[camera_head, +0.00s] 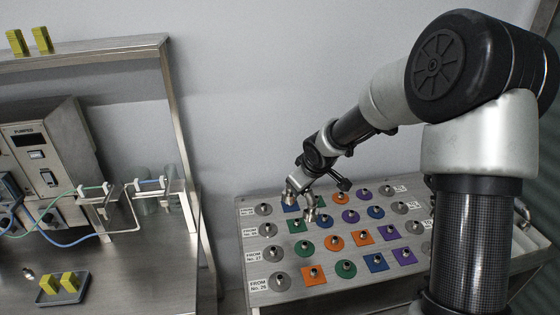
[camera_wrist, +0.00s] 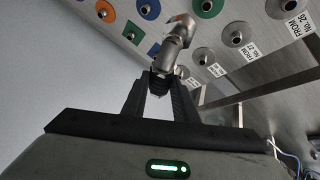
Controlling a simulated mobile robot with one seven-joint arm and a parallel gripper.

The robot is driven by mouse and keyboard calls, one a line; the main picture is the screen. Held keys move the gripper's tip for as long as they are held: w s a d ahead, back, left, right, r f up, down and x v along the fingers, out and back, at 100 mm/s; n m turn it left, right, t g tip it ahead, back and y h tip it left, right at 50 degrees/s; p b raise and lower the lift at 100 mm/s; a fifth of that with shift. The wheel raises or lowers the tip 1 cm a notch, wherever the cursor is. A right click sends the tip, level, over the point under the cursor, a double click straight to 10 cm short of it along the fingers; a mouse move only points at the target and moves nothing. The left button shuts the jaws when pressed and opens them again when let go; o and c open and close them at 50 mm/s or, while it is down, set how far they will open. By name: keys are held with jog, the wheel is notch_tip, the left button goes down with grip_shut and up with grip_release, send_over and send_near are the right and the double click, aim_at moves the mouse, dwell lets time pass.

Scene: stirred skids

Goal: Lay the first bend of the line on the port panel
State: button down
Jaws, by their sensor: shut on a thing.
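The port panel (camera_head: 330,282) is a tilted metal board with rows of steel ports on orange, green, blue, purple and grey plates. It also shows in the wrist view (camera_wrist: 235,60). My gripper (camera_head: 298,187) is over its upper left part. In the wrist view my gripper (camera_wrist: 160,88) is shut on a short steel bend (camera_wrist: 181,32). In the head view the bend (camera_head: 310,208) hangs near the blue and green plates at the upper left. I cannot tell whether its ends touch any port.
White FROM labels (camera_head: 263,283) mark the panel's left edge. A metal bench at left carries a pump box (camera_head: 50,150), blue and green hoses, and a small tray (camera_head: 62,290) with yellow blocks. A bench post (camera_head: 180,150) stands left of the panel.

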jog(key=w+a+n+g+y, duration=0.4)
jog(key=w+a+n, duration=0.2)
jog(key=w+n, duration=0.6)
jog(key=shift+w+a+n+y, duration=0.3)
jog(key=shift+a+n+y, duration=0.05)
jog(key=shift+n+y, duration=0.05)
jog(key=shift+f, duration=0.4)
jog(key=shift+f, duration=0.15)
jog(key=shift+f+b, duration=2.75)
jog(key=shift+b, duration=0.2)
jog(key=shift+f, duration=0.15)
jog(key=shift+f+b, duration=1.8)
